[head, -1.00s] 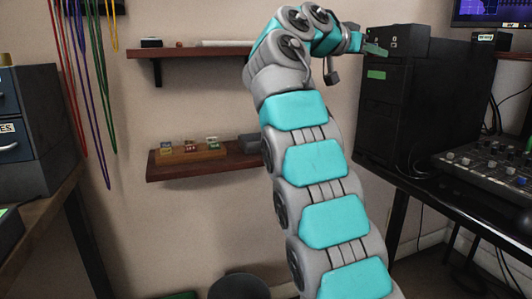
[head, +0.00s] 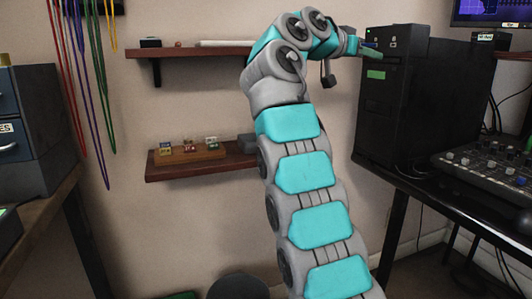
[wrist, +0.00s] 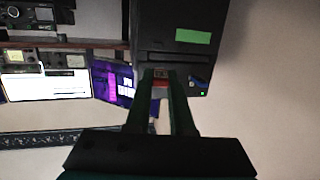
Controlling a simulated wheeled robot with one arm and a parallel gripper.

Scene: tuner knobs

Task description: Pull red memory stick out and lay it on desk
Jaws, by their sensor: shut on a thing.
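The red memory stick (wrist: 160,83) shows as a small red patch between my fingertips in the wrist view. My gripper (wrist: 161,76) is shut on it, with the dark fingers on either side. The fingertips are at the front of the black computer tower (wrist: 180,18). I cannot tell whether the stick's end is still in the tower. In the head view my gripper (head: 372,51) is near the top of the tower (head: 385,115), and the stick is too small to make out. The tower stands on the black desk (head: 420,187).
A mixing console (head: 485,165) lies on the desk right of the tower. Monitors (wrist: 60,84) show in the wrist view. Two wall shelves (head: 190,52) are behind my arm; the lower shelf (head: 165,172) holds several small items. Coloured cables hang at left.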

